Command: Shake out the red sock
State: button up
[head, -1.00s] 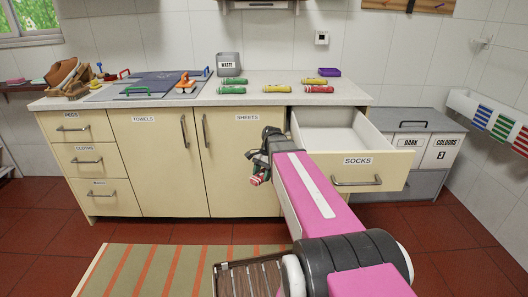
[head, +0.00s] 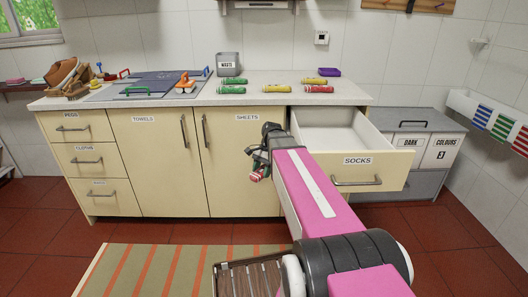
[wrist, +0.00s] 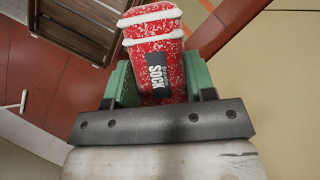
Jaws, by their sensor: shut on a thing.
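The red sock (wrist: 152,55) shows in the wrist view as a red and white speckled bundle with white bands and a dark label reading SOCK. My gripper (wrist: 155,85) is shut on it, with a green finger on each side. In the head view my gripper (head: 259,160) is in front of the cupboard doors, left of the open drawer and below the counter top. The sock (head: 257,174) hangs there at the gripper's end, small and partly hidden.
The drawer labelled SOCKS (head: 375,164) is pulled out and looks empty where visible. Several green, yellow and red rolled items (head: 319,89) lie on the counter (head: 270,98), near a grey WASTE bin (head: 229,63). A slatted wooden piece (head: 250,277) stands on the floor in front.

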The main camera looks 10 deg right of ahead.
notch_tip(320, 180, down, 4)
notch_tip(320, 180, up, 15)
send_over(262, 170)
jog(key=shift+f, duration=0.1)
dwell(0.5)
notch_tip(262, 170, down, 20)
notch_tip(262, 170, up, 20)
dwell(1.8)
dwell(0.8)
